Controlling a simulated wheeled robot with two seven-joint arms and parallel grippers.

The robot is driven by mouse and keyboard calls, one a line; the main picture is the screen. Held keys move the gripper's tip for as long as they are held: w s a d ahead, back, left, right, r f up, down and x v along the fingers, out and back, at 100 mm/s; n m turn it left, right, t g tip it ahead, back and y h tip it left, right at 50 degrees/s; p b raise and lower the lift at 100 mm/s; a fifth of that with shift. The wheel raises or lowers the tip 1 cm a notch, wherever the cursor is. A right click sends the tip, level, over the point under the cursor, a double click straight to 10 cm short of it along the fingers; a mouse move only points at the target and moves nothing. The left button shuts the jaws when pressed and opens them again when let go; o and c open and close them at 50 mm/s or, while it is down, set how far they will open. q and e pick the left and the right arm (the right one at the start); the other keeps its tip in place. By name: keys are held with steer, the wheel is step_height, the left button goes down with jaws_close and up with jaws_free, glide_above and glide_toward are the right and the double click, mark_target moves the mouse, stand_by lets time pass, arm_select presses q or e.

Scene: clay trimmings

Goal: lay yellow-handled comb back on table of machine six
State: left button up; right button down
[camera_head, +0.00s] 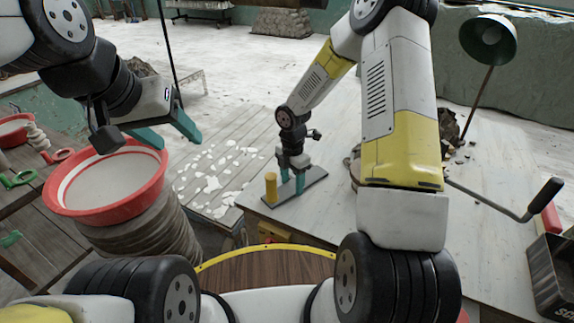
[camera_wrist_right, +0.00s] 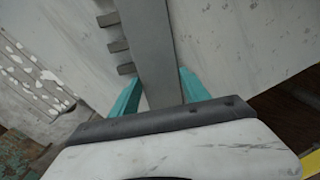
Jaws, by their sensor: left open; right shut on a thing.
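The comb is a flat grey bar (camera_head: 308,187) with a yellow handle (camera_head: 271,187) standing up at its left end. In the right wrist view the grey bar (camera_wrist_right: 150,45) runs between the fingers, with short teeth on its left side. My right gripper (camera_head: 292,184) is shut on the bar, near the left corner of the pale table (camera_head: 490,185). The bar is level with the tabletop or just above it; I cannot tell whether they touch. My left gripper (camera_head: 168,132) is open and empty, above the rim of the red basin.
The red-rimmed basin (camera_head: 105,203) stands at left on a grey ribbed stack. A low slatted platform (camera_head: 215,165) holds scattered white scraps. On the pale table are a crank handle (camera_head: 545,195), a green lamp (camera_head: 490,40) and a dark box (camera_head: 553,275). The table's front middle is clear.

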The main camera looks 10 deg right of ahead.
steer(key=c, duration=0.5)
jaws_free()
steer(key=s+d+r+m+t, duration=0.1)
steer(key=s+r+m, duration=0.25)
steer(key=r, duration=0.55)
steer(key=s+d+r+m+t, duration=0.15)
steer(key=r+m, duration=0.25)
steer(key=r, duration=0.5)
steer(key=s+d+r+m, duration=0.2)
steer(key=s+r+m, duration=0.15)
steer(key=r, duration=0.55)
steer(key=shift+s+d+r+m+t+y, duration=0.1)
steer(key=shift+s+r+m+t+y, duration=0.4)
steer(key=shift+s+r+m, duration=1.2)
steer(key=shift+s+d+r+m+t+y, duration=0.2)
steer(key=shift+s+r+m+t, duration=0.5)
steer(key=shift+s+m, duration=2.1)
steer(key=shift+s+a+r+m+t+y, duration=0.1)
steer(key=shift+s+r+m+t+y, duration=0.55)
steer(key=shift+s+m, duration=1.6)
